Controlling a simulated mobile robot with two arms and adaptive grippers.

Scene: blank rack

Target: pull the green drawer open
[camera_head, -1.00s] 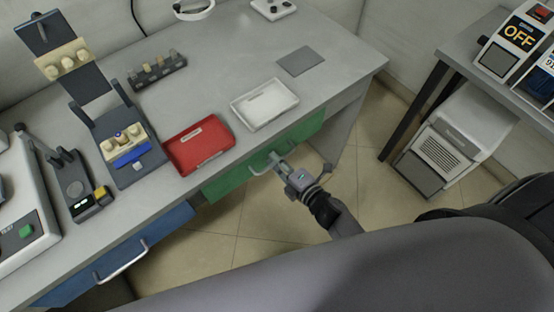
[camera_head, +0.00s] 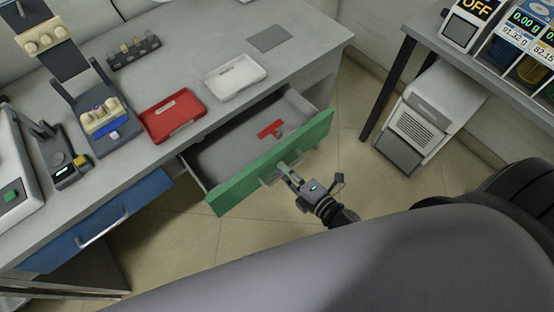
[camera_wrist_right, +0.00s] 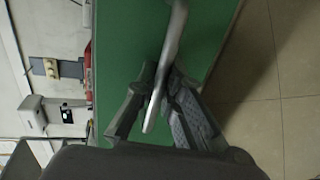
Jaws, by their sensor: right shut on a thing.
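The green drawer (camera_head: 270,164) under the desk stands pulled out, its grey inside showing, with a red object (camera_head: 270,129) lying in it. My right gripper (camera_head: 287,172) is shut on the drawer's metal handle (camera_head: 268,180) in front of the green face. In the right wrist view the fingers (camera_wrist_right: 157,92) close around the pale handle bar (camera_wrist_right: 170,60), with the green front (camera_wrist_right: 125,40) behind. My left gripper is not in view.
The desk (camera_head: 190,75) carries a red tray (camera_head: 172,116), a white tray (camera_head: 235,77) and lab devices. A closed blue drawer (camera_head: 95,222) is at the left. A white machine (camera_head: 425,125) stands on the floor at the right. Floor before the drawer is open.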

